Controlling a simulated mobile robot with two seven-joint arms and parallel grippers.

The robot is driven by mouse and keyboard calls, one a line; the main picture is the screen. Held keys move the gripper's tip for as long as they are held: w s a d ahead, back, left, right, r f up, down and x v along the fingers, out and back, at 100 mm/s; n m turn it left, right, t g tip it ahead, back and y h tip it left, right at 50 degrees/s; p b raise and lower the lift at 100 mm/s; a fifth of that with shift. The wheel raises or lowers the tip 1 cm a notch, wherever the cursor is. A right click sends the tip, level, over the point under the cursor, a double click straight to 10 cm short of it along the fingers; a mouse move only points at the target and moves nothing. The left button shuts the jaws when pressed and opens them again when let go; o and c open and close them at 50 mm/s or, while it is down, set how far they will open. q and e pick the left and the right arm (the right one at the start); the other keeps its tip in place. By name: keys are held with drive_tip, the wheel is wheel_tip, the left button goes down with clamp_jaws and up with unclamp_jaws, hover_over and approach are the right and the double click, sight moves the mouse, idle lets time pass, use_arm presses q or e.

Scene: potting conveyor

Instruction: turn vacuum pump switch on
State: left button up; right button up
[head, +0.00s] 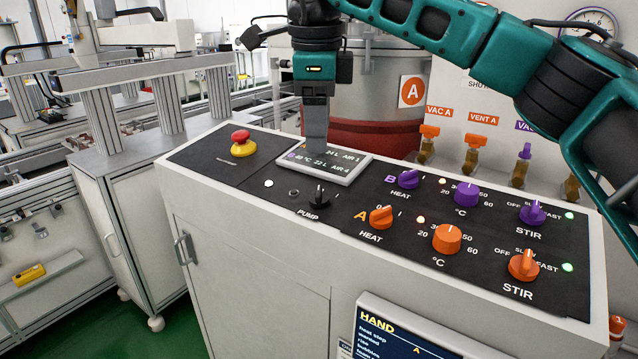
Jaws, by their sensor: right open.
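The pump switch (319,196) is a small black knob above the white label PUMP on the black control panel (225,178). Its pointer looks roughly upright, towards the display; its exact setting is too small to tell. My right gripper (317,150) points down above the panel, in front of the small display (330,168), whose text it partly hides. It appears a little beyond the pump switch and apart from it. It is open and holds nothing; the gap between its fingers is hard to see from this side. My left gripper is out of view.
A red emergency button (240,138) stands left of the display. Purple and orange heat, temperature and stir knobs, such as the orange heat knob (381,217), fill the right side. A vessel marked A (375,95) and several valves stand behind. A screen (400,335) hangs in front.

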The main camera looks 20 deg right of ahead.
sight(318, 191)
drive_tip(key=f, duration=0.3)
drive_tip(key=w+f, duration=0.1)
drive_tip(key=f, duration=0.7)
drive_tip(key=shift+w+d, duration=0.2)
drive_tip(key=shift+d, duration=0.05)
drive_tip(key=shift+c, duration=0.4)
drive_tip(key=shift+r, duration=0.1)
drive_tip(key=c, duration=1)
drive_tip(key=shift+o, duration=0.2)
drive_tip(key=shift+m, duration=0.3)
drive_tip(key=m+b, duration=0.2)
drive_tip(key=m, duration=0.3)
drive_tip(key=shift+m+t, duration=0.3)
drive_tip(key=m+b, duration=0.2)
drive_tip(key=m, duration=0.3)
drive_tip(key=shift+h, duration=0.4)
drive_tip(key=shift+m, duration=0.4)
